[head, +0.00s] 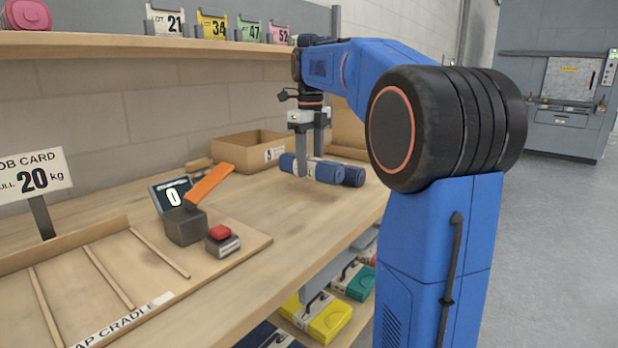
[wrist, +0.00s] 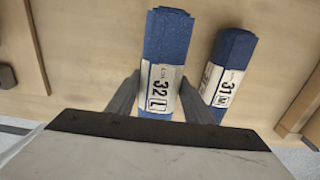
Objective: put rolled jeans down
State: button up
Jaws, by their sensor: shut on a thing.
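A rolled pair of blue jeans (head: 328,172) with a white band lies between the fingers of my gripper (head: 308,160), over the far right part of the wooden bench. In the wrist view the jaws (wrist: 160,88) are shut on this roll (wrist: 167,38), whose band reads 32 L. A second blue roll (head: 353,177) is close on its right; in the wrist view its band (wrist: 222,84) reads 31 M. The two rolls are apart there. I cannot tell whether the held roll touches the bench.
The bench (head: 290,220) has an open cardboard box (head: 240,150) behind the gripper. A scale display (head: 172,194) reading 0, an orange lever (head: 209,186), a red button (head: 220,232) and a slatted cradle board (head: 150,255) are on the left. Coloured cases (head: 328,318) sit below.

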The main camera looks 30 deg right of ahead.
aim_at(310, 176)
jog(key=shift+f, duration=2.05)
jog(key=shift+f, duration=0.15)
jog(key=o, duration=1.5)
jog(key=shift+c, duration=0.2)
notch_tip(310, 176, up, 12)
jog(key=shift+r, duration=0.15)
